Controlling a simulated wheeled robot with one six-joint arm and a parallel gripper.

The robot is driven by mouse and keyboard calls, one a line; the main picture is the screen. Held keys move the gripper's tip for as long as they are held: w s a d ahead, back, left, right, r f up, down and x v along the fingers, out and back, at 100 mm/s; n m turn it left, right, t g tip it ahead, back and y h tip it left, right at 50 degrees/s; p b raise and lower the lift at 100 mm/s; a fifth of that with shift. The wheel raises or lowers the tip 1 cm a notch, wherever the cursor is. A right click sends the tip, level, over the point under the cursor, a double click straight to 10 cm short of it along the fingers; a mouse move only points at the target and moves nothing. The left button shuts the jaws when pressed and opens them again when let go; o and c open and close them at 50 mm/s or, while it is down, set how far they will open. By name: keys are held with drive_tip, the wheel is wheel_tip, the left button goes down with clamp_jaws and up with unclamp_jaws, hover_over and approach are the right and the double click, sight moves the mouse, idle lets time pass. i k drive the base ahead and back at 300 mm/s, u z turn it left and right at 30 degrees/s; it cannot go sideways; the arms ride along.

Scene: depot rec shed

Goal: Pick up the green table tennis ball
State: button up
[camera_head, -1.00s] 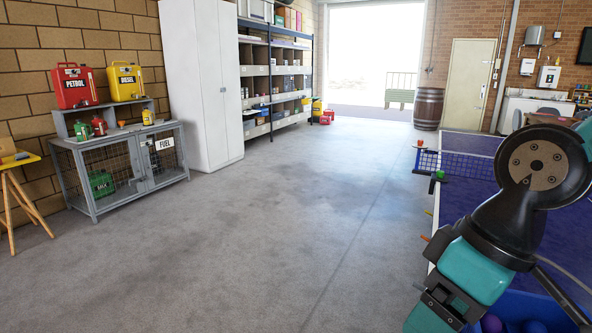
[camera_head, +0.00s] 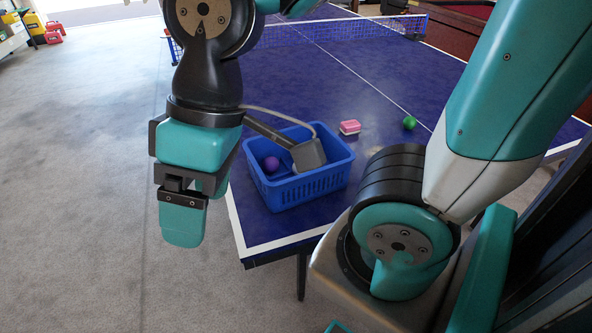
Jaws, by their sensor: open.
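A green ball (camera_head: 409,123) lies on the blue table tennis table (camera_head: 375,95), right of a small pink and white box. My gripper (camera_head: 182,215) hangs at the left, beyond the table's left edge and over the grey floor. It is well apart from the ball, with the blue basket between them. The gripper is open and nothing shows between its fingers, though one finger is partly hidden behind the other.
A blue basket (camera_head: 312,185) on the near table corner holds a purple ball (camera_head: 271,164) and a grey, handled object (camera_head: 308,154). The pink box (camera_head: 350,127) lies behind it. The net (camera_head: 385,25) crosses the far table.

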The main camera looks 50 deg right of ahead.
sight(409, 122)
drive_tip(key=z, duration=1.75)
drive_tip(key=i, duration=0.5)
drive_tip(key=z, duration=0.05)
